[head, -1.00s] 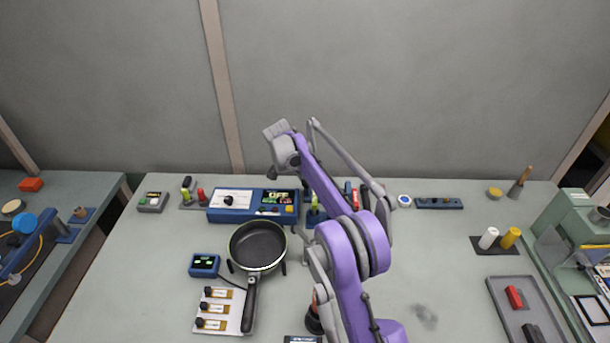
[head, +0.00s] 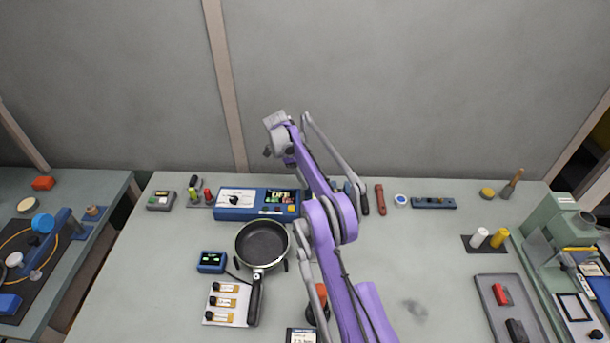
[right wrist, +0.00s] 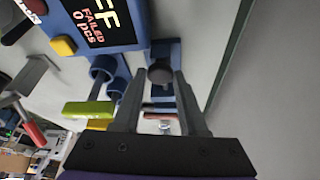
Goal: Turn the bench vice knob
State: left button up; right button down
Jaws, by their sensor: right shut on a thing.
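The vice knob (right wrist: 160,73) is a small dark round piece in the right wrist view, in front of a blue block that seems to be the bench vice (right wrist: 164,49). My right gripper (right wrist: 161,78) has one finger on each side of the knob and is shut on it. In the head view my purple right arm crosses in front of this spot and hides the vice and the fingertips. My left gripper is not in view.
A blue control box (head: 238,203) with a lit screen stands just left of my arm. A black frying pan (head: 263,241) stands in front of it. A red-handled tool (head: 380,199) lies right of the arm. A grey tray (head: 487,301) is at the right.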

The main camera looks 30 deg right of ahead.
jog(key=shift+w+d+m+g+y, duration=0.1)
jog(key=shift+m+g+y, duration=0.2)
jog(key=shift+m, duration=0.7)
jog(key=shift+d+m+g+y, duration=0.1)
jog(key=shift+m+y, duration=0.3)
jog(key=shift+m, duration=0.6)
jog(key=shift+c, duration=2.2)
grip_release()
